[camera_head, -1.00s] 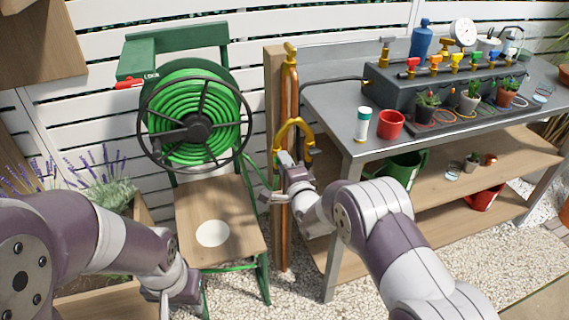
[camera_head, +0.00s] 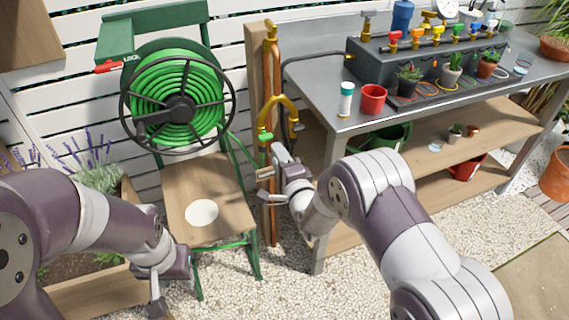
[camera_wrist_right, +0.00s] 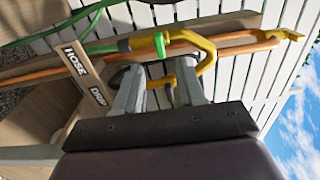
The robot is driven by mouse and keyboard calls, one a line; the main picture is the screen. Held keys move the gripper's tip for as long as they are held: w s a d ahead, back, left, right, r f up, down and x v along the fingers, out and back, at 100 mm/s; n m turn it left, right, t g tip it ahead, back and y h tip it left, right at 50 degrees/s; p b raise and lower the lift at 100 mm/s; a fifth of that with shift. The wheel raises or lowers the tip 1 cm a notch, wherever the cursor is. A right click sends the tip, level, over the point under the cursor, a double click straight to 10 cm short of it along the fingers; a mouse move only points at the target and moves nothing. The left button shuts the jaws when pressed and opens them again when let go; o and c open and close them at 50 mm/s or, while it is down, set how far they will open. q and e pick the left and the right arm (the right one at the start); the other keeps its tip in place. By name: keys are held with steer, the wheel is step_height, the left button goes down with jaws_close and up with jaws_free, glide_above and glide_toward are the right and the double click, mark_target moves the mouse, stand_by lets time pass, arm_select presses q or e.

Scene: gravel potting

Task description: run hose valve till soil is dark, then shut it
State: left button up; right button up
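A yellow Y-shaped splitter (camera_head: 278,103) is on the pipe post between the hose reel and the bench. My right gripper (camera_head: 266,184) is just below the splitter. The green hose (camera_head: 178,92) is wound on the reel. My left gripper (camera_head: 158,298) hangs low at the left, its fingers unclear. Soil (camera_head: 75,255) in the lavender planter is partly hidden by my left arm.
HOSE (camera_wrist_right: 75,62) and DRIP (camera_wrist_right: 97,97) labels are on the post. A wooden seat (camera_head: 215,180) stands under the reel. Gravel (camera_head: 240,295) lies open in front.

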steer(key=v, duration=0.5)
steer(key=shift+s+d+p, duration=0.1)
steer(key=shift+s+p, duration=0.1)
steer(key=shift+p, duration=0.1)
stand_by(0.5)
